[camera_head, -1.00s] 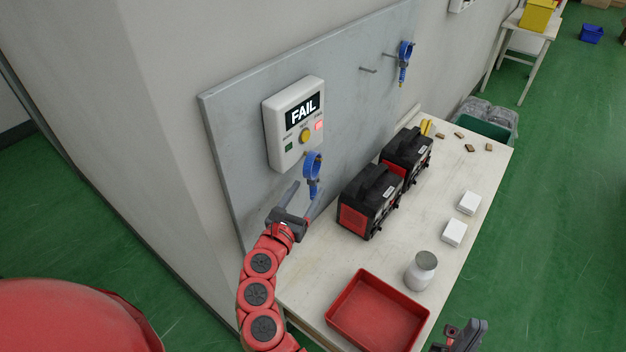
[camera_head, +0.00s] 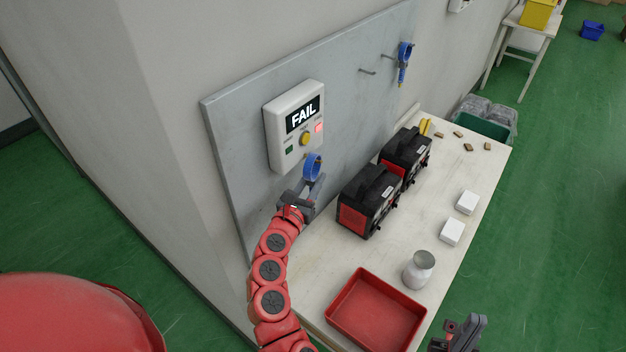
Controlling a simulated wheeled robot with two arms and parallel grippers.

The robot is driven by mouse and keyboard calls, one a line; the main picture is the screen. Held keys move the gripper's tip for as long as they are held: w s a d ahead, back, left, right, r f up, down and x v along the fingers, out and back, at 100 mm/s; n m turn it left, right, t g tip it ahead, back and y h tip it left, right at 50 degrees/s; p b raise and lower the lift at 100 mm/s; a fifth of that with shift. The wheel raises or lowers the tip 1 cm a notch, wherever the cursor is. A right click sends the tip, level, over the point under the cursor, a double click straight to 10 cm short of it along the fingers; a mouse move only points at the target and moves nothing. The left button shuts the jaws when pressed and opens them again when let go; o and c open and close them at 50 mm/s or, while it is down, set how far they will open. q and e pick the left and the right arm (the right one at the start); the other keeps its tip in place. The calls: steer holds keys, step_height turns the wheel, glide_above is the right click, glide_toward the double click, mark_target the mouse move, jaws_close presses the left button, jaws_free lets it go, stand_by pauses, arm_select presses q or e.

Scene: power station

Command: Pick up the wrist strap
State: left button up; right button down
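A blue wrist strap (camera_head: 313,165) hangs on the grey wall panel just below the white tester (camera_head: 295,127), which reads FAIL with a red light lit. My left gripper (camera_head: 307,187) is at the lower part of this strap, its fingers apart on either side of it; the fingers hide the strap's lower end, and I cannot tell whether they touch it. My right gripper (camera_head: 466,331) is at the bottom right edge, partly cut off, away from both straps.
On the white table (camera_head: 330,277) stand two black-and-red machines (camera_head: 367,203), a jar (camera_head: 419,269), a red tray (camera_head: 374,310), two white boxes (camera_head: 452,232) and several small brown pieces. The panel (camera_head: 235,140) borders the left gripper's space.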

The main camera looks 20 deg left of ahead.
arm_select(q)
jaws_close()
steer(key=shift+r, duration=0.15)
